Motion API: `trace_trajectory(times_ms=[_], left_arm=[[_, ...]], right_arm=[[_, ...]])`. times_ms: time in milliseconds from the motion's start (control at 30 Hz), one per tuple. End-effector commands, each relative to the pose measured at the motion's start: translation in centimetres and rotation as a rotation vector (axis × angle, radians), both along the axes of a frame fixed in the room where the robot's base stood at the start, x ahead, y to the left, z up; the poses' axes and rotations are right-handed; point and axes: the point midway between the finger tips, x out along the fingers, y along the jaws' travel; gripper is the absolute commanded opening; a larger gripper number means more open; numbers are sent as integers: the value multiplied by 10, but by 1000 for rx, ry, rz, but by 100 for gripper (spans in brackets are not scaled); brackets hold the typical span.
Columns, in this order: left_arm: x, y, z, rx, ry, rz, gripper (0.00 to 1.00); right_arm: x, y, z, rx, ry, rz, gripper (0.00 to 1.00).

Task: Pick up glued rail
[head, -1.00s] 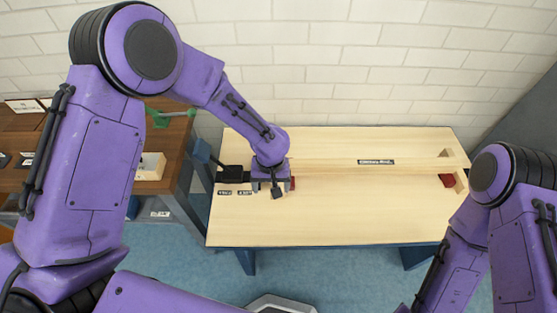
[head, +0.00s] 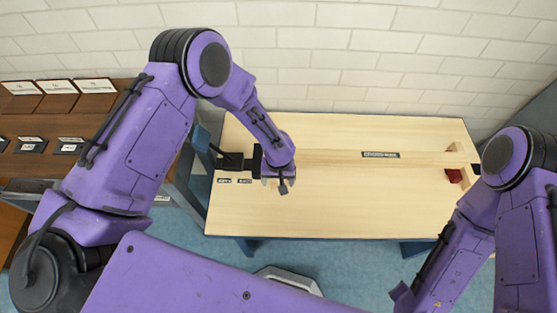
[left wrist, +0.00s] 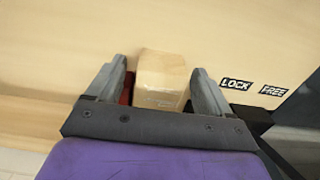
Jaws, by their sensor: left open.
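A pale wooden rail (head: 335,156) lies lengthwise along the light wooden table, with a dark label on it. My left gripper (head: 277,182) is low over the table at the rail's left end. In the left wrist view the gripper (left wrist: 158,88) is open, with a wooden block-like end (left wrist: 162,75) between its two grey fingers. I cannot tell whether the fingers touch the wood. A red piece (left wrist: 126,90) shows beside the left finger. My right arm is at the lower right in the head view; its gripper does not show.
A black clamp-like fixture (head: 236,162) stands at the table's left end, beside LOCK and FREE labels (left wrist: 252,87). A red block (head: 454,175) sits at the right end. A brown side table (head: 50,160) holds labelled trays. The table's front half (head: 340,210) is clear.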

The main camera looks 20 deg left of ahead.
Motion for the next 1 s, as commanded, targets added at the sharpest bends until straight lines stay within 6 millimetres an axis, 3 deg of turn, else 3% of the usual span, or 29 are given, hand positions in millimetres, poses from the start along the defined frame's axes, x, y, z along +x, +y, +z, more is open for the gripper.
trace_trajectory(times_ms=[167,367,400,600,733,1000], left_arm=[[0,0,0,0,-1,-1,81],[1,0,0,0,-1,-1,19],[1,0,0,0,-1,-1,13],[1,0,1,0,-2,-1,13],[9,5,14,-1,-4,1,13],[63,50,51,-1,-7,6,13]], right_arm=[[0,0,0,0,0,0,43],[0,0,0,0,0,0,43],[0,0,0,0,0,0,43],[0,0,0,0,0,0,43],[0,0,11,0,0,0,43],[0,0,27,0,0,0,43]])
